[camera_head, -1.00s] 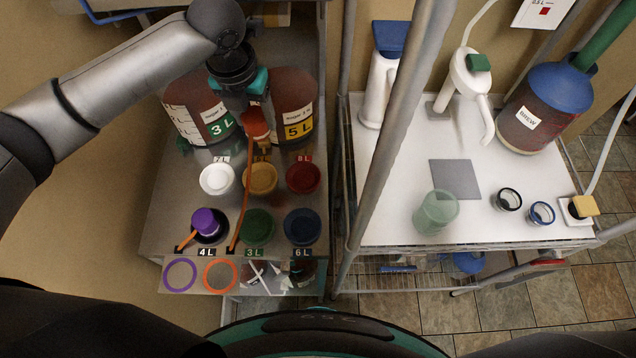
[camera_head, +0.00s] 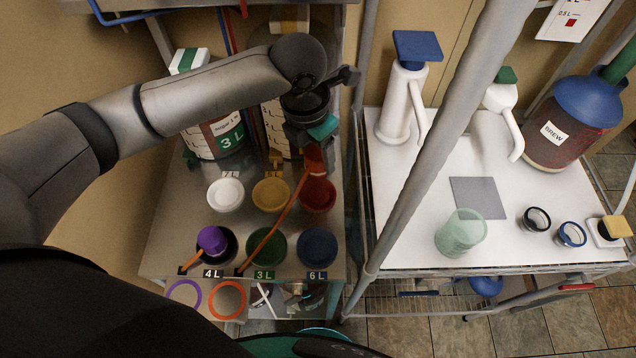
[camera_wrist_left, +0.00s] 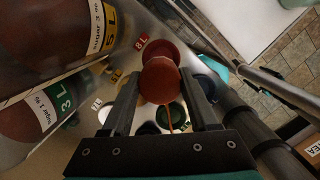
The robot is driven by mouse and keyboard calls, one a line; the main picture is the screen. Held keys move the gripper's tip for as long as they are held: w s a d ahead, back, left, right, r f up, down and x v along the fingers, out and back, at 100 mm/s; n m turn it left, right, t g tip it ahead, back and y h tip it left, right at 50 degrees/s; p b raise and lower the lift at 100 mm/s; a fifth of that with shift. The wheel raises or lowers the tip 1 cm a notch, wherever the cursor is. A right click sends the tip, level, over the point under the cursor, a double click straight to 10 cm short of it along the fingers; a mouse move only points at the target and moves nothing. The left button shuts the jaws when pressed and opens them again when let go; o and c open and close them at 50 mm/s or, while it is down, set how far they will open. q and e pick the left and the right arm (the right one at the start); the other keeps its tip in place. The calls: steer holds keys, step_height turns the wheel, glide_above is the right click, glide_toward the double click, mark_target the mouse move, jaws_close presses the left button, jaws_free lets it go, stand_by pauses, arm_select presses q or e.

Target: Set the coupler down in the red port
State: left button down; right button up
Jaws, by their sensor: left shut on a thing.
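The red coupler (camera_head: 314,160), with an orange hose trailing from it, is held by my left gripper (camera_head: 318,143). The left gripper is shut on it, as the left wrist view also shows the coupler (camera_wrist_left: 160,82) between the fingers. The red port (camera_head: 318,196) is a round red cup at the right end of the back row of ports on the steel bench. In the head view the coupler is just above and behind the port; in the wrist view the port (camera_wrist_left: 172,50) is partly hidden behind it. The exact height gap is unclear. My right gripper is not in view.
White (camera_head: 225,195) and yellow (camera_head: 271,194) ports stand left of the red one. Green (camera_head: 267,248) and blue (camera_head: 318,248) ports and a purple coupler (camera_head: 211,240) are in the front row. Sugar jugs (camera_head: 211,139) stand behind. A metal post (camera_head: 428,150) rises to the right.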

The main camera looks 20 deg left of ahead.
arm_select(q)
step_height(320, 180, down, 10)
steer(key=shift+f+b, duration=0.25)
steer(key=shift+b, duration=0.15)
steer(key=shift+f, duration=0.15)
steer(key=shift+c, duration=0.8)
jaws_free()
steer(key=r, duration=0.4)
steer(key=s+r+p, duration=0.1)
steer(key=r, duration=0.7)
steer(key=shift+s+a, duration=0.25)
steer(key=shift+a, duration=0.15)
steer(key=shift+r, duration=0.1)
